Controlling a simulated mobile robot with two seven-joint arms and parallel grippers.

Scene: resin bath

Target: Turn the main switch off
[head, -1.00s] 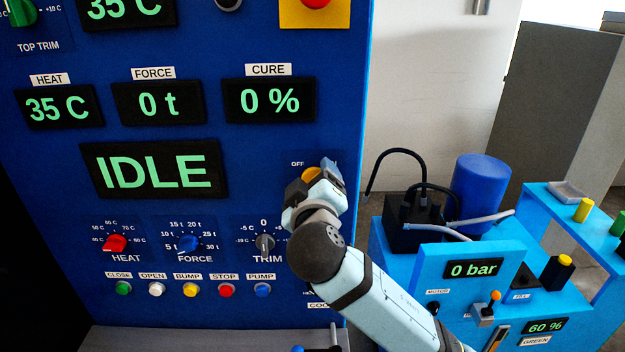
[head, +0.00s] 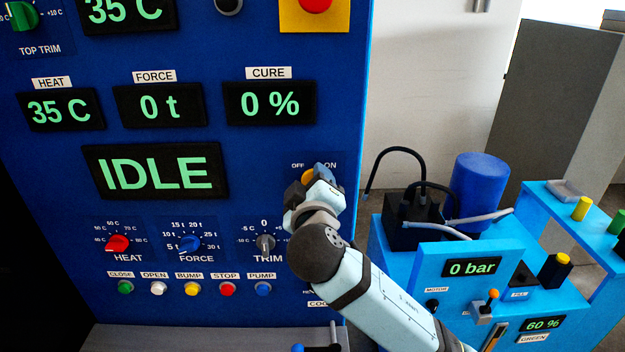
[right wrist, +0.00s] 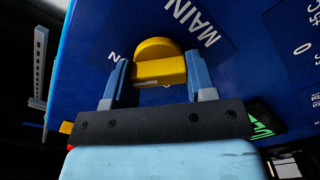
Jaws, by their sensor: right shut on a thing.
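The main switch (head: 308,177) is a yellow knob on the right side of the blue panel, with OFF and ON labels above it in the head view. The yellow knob also shows in the right wrist view (right wrist: 158,62), below the word MAIN. My right gripper (head: 312,184) is shut on the knob, with one finger on each side of it in the right wrist view (right wrist: 158,78). The gripper hides part of the knob in the head view, so I cannot tell which label it points to. My left gripper is not in view.
The panel display (head: 155,171) reads IDLE. The TRIM knob (head: 265,243) sits left of my right arm. A row of buttons, including the blue PUMP button (head: 263,289), lies below. A light blue unit (head: 405,262) reading 0 bar stands to the right.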

